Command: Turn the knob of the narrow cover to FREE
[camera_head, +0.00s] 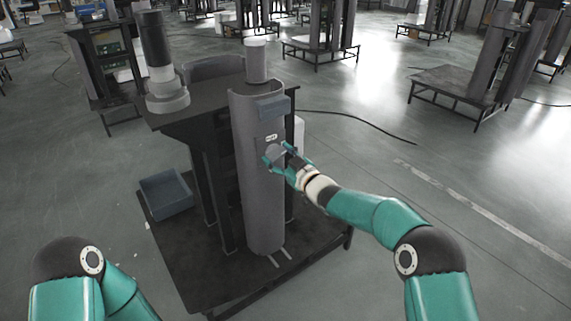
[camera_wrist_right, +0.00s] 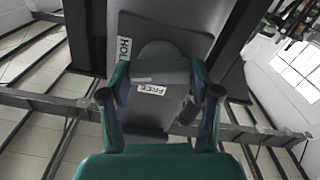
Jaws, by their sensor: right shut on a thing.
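The narrow cover (camera_head: 263,205) is a tall, grey, curved panel standing upright on the front of the dark stand. Its grey knob (camera_head: 274,152) sits about midway up, below a small white label, and is partly hidden by my right gripper (camera_head: 275,160). In the right wrist view the knob (camera_wrist_right: 160,70) is between the two fingers of my right gripper (camera_wrist_right: 160,94), which is shut on it. A HOLD label (camera_wrist_right: 124,49) shows at the upper left and a FREE label (camera_wrist_right: 152,89) between the fingers. Where the knob points is unclear. My left gripper is out of view.
The dark stand (camera_head: 190,118) carries a black-and-white cylindrical part (camera_head: 160,70). A blue-grey bin (camera_head: 166,193) sits on its lower shelf at left. Open floor lies to the right.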

